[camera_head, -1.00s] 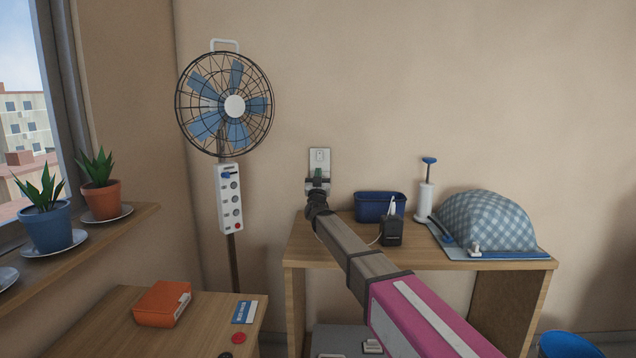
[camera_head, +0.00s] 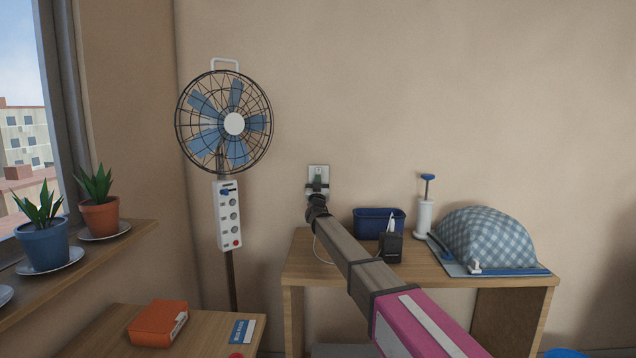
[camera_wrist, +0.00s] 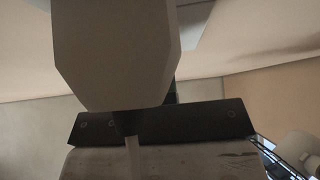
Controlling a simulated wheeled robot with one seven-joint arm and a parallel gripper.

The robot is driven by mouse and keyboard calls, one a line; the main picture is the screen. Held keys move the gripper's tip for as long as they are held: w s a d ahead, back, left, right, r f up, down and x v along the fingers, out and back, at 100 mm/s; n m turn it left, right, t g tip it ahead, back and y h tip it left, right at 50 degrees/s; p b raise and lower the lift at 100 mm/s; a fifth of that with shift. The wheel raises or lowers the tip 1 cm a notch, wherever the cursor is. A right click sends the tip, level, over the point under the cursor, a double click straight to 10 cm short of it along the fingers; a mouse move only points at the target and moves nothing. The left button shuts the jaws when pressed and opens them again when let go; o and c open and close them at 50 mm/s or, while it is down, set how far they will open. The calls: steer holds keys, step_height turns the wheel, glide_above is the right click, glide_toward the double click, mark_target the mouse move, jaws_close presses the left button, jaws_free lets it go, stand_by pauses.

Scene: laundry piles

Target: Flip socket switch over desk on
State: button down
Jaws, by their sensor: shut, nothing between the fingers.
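The white socket plate (camera_head: 318,169) is on the wall above the left part of the desk (camera_head: 420,280). My gripper (camera_head: 317,184) is shut and empty, in front of the middle and lower part of this plate. It hides most of the socket's face, so the switch and its state cannot be seen. I cannot tell whether the fingertips touch the plate. In the wrist view, a large pale block and a dark bar fill the middle, and the switch cannot be made out.
On the desk are a blue bin (camera_head: 366,219), a dark charger (camera_head: 391,247), a white pump (camera_head: 425,212) and a checkered dome (camera_head: 487,236). A fan (camera_head: 225,122) with a white power strip (camera_head: 229,216) stands left. Wall above the desk is clear.

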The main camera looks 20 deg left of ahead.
steer(key=shift+w+a+f, duration=0.1)
steer(key=shift+w, duration=0.2)
steer(key=shift+s+f, duration=0.1)
steer(key=shift+s, duration=0.1)
steer(key=v, duration=1)
steer(key=shift+s, duration=0.2)
steer(key=shift+f, duration=0.15)
